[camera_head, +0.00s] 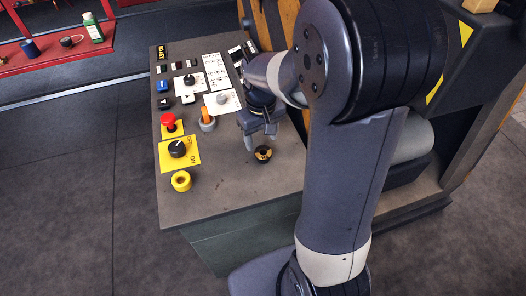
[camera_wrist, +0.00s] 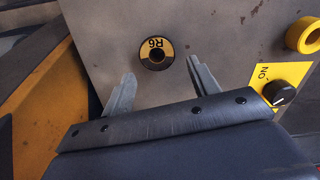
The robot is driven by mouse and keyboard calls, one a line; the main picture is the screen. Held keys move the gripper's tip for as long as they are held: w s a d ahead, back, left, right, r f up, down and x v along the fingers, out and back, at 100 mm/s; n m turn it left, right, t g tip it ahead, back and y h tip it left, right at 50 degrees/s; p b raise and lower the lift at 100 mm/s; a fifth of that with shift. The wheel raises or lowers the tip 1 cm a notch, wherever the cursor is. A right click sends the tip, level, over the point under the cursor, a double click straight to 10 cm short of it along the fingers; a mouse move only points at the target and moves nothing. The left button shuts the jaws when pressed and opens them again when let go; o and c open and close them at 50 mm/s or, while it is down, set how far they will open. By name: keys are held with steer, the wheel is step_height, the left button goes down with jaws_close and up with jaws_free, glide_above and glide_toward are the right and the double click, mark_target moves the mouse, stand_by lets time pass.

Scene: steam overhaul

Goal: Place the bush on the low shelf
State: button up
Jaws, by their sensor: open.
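A small round black-and-yellow piece marked R6, with a hole in its middle, looks like the bush (camera_head: 263,154). It lies on the grey control desk's top, and in the wrist view the bush (camera_wrist: 155,43) shows ahead of and between the finger lines. My gripper (camera_head: 260,138) is open and empty, just beside the bush in the head view. Its two fingers (camera_wrist: 161,70) are spread apart in the wrist view. A red shelf (camera_head: 20,67) at the far upper left may be the low shelf; it holds a few small items.
The grey desk (camera_head: 235,190) carries a yellow ring (camera_head: 181,181), a rotary switch (camera_head: 178,148), a red button (camera_head: 169,121), an orange-topped knob (camera_head: 207,120) and other controls. A green bottle (camera_head: 94,28) and blue cylinder (camera_head: 30,48) stand on the red shelf. Open floor lies between desk and shelf.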

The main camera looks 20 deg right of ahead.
mark_target(263, 152)
steer(key=shift+s+d+f+p, duration=0.1)
steer(key=shift+f+p, duration=0.15)
steer(key=shift+f, duration=1.2)
steer(key=shift+s+d+f+p, duration=0.1)
steer(key=shift+f+p, duration=0.15)
steer(key=shift+f, duration=1.2)
steer(key=shift+c, duration=0.4)
steer(key=c, duration=1)
steer(key=shift+o, duration=0.2)
steer(key=shift+r, duration=0.15)
step_height(263, 152, up, 10)
steer(key=shift+b, duration=0.35)
